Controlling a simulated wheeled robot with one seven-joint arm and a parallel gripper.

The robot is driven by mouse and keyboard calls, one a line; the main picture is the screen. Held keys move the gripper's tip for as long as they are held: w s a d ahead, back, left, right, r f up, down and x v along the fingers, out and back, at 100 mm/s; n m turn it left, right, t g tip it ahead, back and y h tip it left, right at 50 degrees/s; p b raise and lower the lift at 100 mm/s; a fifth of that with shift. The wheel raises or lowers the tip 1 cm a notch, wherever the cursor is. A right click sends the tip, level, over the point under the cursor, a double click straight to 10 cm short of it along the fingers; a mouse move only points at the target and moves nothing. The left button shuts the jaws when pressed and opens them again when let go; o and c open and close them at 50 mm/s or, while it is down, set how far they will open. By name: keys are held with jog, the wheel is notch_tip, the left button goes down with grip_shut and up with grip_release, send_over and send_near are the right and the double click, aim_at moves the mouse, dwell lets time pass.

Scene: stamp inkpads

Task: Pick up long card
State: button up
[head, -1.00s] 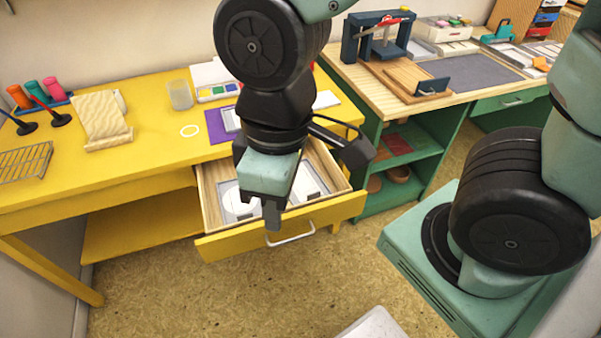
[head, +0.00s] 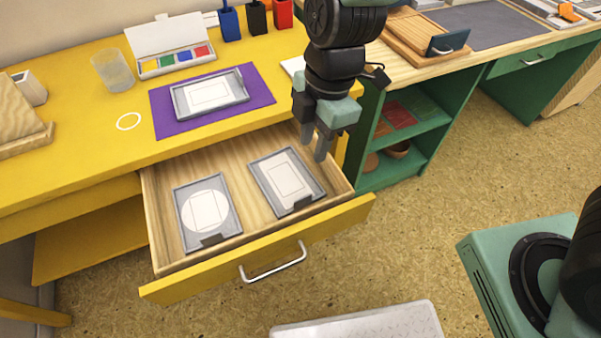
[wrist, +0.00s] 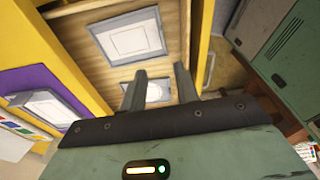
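In the open drawer, the right grey tray (head: 262,176) holds a white rectangular card (head: 288,181), longer than wide. The left grey tray (head: 190,225) holds a white round card (head: 205,210). A third grey tray (head: 180,103) on the purple mat (head: 165,125) holds another white rectangular card (head: 210,92). No label shows which one is the long card. My gripper (head: 314,148) is open and empty, pointing down above the drawer's back right corner, apart from the cards. In the wrist view its fingers (wrist: 160,86) are spread; a framed rectangular card (wrist: 130,40) shows beyond them.
The yellow drawer (head: 320,222) is pulled out, its front and side walls standing around the trays. A paint box (head: 175,62), a glass (head: 113,70) and several coloured cups stand behind. A green shelf unit (head: 425,155) stands to the right.

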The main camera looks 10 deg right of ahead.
jog(key=b, duration=0.2)
send_over(303, 198)
jog(key=f, duration=0.7)
jog(key=w+f, duration=0.1)
jog(key=f, duration=0.3)
jog(key=shift+d, duration=0.3)
jog(key=shift+s+a+f+b, duration=0.1)
jog(key=shift+s+f+b, duration=0.1)
jog(key=shift+f, duration=0.7)
jog(key=shift+s+a+f+b, duration=0.1)
jog(key=shift+f+b, duration=0.1)
jog(key=shift+f, duration=0.65)
jog(key=shift+s+a+f+b, duration=0.1)
jog(key=shift+s+f+b, duration=0.1)
jog(key=shift+f, duration=0.7)
grip_shut()
